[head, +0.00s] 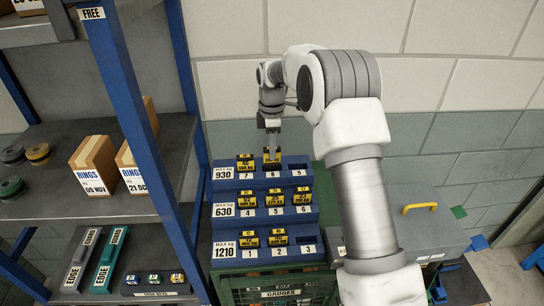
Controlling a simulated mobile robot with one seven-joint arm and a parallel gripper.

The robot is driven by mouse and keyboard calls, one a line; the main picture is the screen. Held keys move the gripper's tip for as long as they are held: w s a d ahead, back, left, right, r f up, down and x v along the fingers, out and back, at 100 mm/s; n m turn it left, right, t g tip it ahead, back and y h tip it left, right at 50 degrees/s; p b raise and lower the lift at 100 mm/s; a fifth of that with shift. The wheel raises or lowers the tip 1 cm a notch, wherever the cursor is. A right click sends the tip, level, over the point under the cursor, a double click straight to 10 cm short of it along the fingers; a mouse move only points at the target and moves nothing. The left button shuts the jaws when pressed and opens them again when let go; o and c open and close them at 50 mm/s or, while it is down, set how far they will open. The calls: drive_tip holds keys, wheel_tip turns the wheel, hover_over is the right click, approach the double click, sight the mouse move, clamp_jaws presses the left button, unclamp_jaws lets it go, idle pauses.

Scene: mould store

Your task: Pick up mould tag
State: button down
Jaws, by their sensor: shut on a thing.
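A blue stepped rack (230,187) with three tiers stands in the middle of the head view. Its slots are numbered 1 to 9, and yellow-and-black tags stand in most of them. My gripper (271,149) points down at the top tier, above number 8. It is shut on the yellow-and-black mould tag (271,160) there. The tag looks upright and at its slot; I cannot tell whether it is clear of the rack. Another tag (245,163) stands to its left above 7. The slots above 9 and 3 look empty. The fingertips are small and partly hidden.
A blue-framed shelf unit (130,110) with cartons (93,165) stands close on the left. A green crate (230,289) is below the rack. A grey box (415,225) with a yellow handle (419,208) is at right. The wall (450,90) is close behind.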

drive_tip(key=shift+r, duration=0.9)
drive_tip(key=s+d+r+b, duration=0.1)
drive_tip(key=s+d+r, duration=0.1)
drive_tip(key=d, duration=0.3)
drive_tip(key=s+d+r+b, duration=0.1)
drive_tip(key=s+d+r, duration=0.1)
drive_tip(key=d+r, duration=0.2)
drive_tip(key=shift+s+d+r+b, duration=0.35)
drive_tip(key=shift+d+r+b, duration=0.05)
drive_tip(key=shift+d, duration=0.45)
drive_tip(key=shift+r, duration=0.1)
drive_tip(key=shift+r+p, duration=0.4)
drive_tip(key=shift+p, duration=0.2)
drive_tip(key=shift+f, duration=0.1)
